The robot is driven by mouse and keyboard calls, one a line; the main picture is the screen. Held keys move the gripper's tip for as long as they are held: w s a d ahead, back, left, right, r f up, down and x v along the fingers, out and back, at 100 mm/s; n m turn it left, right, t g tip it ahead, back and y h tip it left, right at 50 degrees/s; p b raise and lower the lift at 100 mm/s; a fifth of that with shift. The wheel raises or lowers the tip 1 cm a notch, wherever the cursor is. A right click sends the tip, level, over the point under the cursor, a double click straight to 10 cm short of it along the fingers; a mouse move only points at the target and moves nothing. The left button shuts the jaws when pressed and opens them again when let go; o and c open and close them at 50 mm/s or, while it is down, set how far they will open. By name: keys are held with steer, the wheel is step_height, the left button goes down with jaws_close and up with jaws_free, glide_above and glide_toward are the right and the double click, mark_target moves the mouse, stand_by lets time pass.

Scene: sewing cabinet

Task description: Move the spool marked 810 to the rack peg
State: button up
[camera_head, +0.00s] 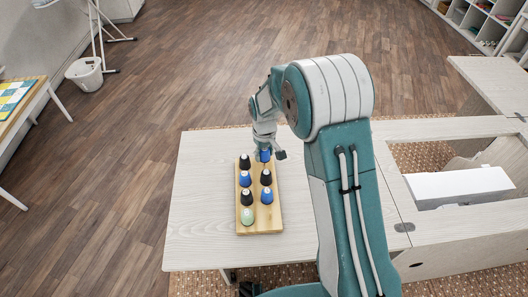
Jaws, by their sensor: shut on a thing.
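A wooden spool rack (259,227) lies on the pale table leaf. It bears several spools in two columns: black ones, blue ones and a pale green one (247,216) at the near end. My gripper (266,157) is at the far end of the rack, shut on a blue spool (264,156). The arm and gripper partly cover that end, so I cannot tell whether this spool sits on a peg or is lifted. No number can be read on any spool at this size.
The pale table leaf (200,190) is clear around the rack. To the right, the cabinet top (440,128) has an opening with a white block (460,184) in it. A side table (22,105) and a white bin (86,75) stand at the far left.

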steer(key=shift+f, duration=0.8)
steer(key=o, duration=0.9)
steer(key=shift+r, duration=0.15)
steer(key=shift+r, duration=5.8)
